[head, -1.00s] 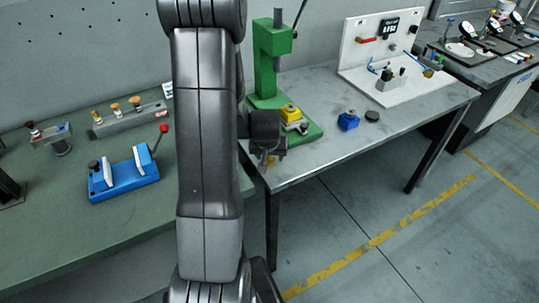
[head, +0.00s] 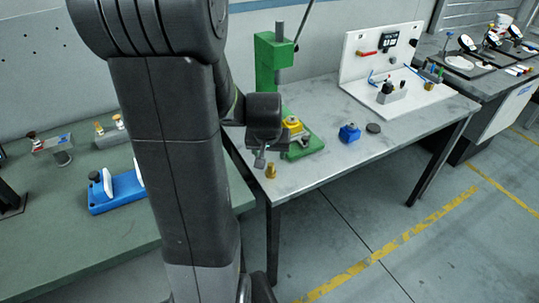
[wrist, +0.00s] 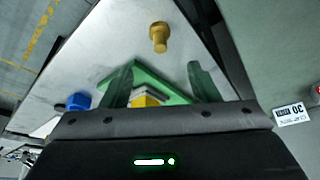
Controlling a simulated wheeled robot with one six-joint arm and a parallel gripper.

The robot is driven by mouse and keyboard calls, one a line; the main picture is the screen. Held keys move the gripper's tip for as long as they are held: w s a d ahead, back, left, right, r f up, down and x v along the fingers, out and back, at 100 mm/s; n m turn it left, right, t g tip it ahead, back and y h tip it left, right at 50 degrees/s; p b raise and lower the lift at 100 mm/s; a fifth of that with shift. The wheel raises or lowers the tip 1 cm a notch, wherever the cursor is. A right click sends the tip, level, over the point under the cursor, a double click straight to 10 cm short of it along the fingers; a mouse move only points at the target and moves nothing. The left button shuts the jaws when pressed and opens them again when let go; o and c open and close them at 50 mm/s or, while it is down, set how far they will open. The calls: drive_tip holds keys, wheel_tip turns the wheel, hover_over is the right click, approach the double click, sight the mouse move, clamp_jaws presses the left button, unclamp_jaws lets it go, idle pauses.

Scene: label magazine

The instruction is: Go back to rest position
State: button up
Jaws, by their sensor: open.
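My gripper (head: 262,158) hangs over the near left part of the grey metal table, with the green press behind it. In the wrist view my gripper (wrist: 159,80) has its two fingers wide apart with nothing held between them. A small brass piece (head: 271,171) stands upright on the table just beside the fingers in the head view. In the wrist view the brass piece (wrist: 158,38) is beyond the fingertips, clear of both. My arm hides part of the green bench and the blue fixture.
The green press (head: 267,62) carries a yellow block (head: 292,125). A blue block (head: 349,133) and black disc (head: 373,128) lie right of it. A white panel station (head: 380,55) stands further back. A blue fixture (head: 105,205) sits on the green bench (head: 50,240). The right floor is open.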

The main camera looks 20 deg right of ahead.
sight(271, 166)
drive_tip(key=shift+f, duration=0.1)
idle(0.3)
drive_tip(key=x, duration=1.1)
drive_tip(key=shift+w+f, duration=0.15)
drive_tip(key=shift+w+d+f, duration=0.1)
drive_tip(key=shift+f, duration=0.3)
drive_tip(key=shift+r, duration=0.15)
drive_tip(key=shift+r, duration=0.1)
